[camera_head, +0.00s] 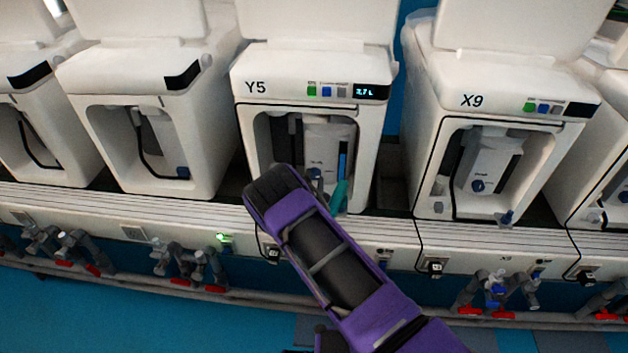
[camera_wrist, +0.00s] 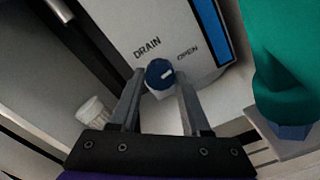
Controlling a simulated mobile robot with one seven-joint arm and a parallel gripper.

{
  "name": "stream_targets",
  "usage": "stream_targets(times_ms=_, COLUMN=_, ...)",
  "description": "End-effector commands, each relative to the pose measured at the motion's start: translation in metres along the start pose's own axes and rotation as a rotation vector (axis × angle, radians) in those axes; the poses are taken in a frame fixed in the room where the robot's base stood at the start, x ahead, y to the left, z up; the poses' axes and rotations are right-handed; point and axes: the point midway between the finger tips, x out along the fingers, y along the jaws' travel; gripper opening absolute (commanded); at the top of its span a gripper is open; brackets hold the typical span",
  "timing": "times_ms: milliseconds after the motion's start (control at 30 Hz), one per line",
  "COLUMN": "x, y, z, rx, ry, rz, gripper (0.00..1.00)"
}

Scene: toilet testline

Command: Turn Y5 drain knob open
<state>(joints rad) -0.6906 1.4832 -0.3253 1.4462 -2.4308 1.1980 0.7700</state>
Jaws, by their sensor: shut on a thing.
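The Y5 unit (camera_head: 255,87) stands in the middle of the head view, its front recess open and its display lit. My purple arm reaches into that recess and partly hides it. In the wrist view the blue drain knob (camera_wrist: 160,74) sits on the white panel, with "DRAIN" and "OPEN" printed beside it. A white mark on the knob points roughly toward "OPEN". My gripper (camera_wrist: 160,92) is shut on the knob, one finger at each side. In the head view the fingers are hidden behind my arm.
A teal part (camera_wrist: 285,50) with a blue end stands close to the right of my gripper. A white ribbed cap (camera_wrist: 93,110) is at the left. Unit X9 (camera_head: 480,101) stands to the right of Y5. Pipes with red handles (camera_head: 470,310) run below the ledge.

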Motion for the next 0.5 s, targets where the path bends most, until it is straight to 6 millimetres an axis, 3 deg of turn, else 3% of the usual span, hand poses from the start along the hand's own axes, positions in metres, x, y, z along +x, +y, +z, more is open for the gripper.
stream_targets(times_ms=433, x=-0.0007, y=-0.0004, z=-0.0009, rx=0.007, ry=0.002, rz=-0.001, gripper=0.00)
stream_targets(times_ms=467, x=-0.0007, y=-0.0004, z=-0.0009, rx=0.007, ry=0.002, rz=-0.001, gripper=0.52)
stream_targets(times_ms=500, x=-0.0007, y=-0.0003, z=-0.0009, rx=0.007, ry=0.002, rz=-0.001, gripper=0.59)
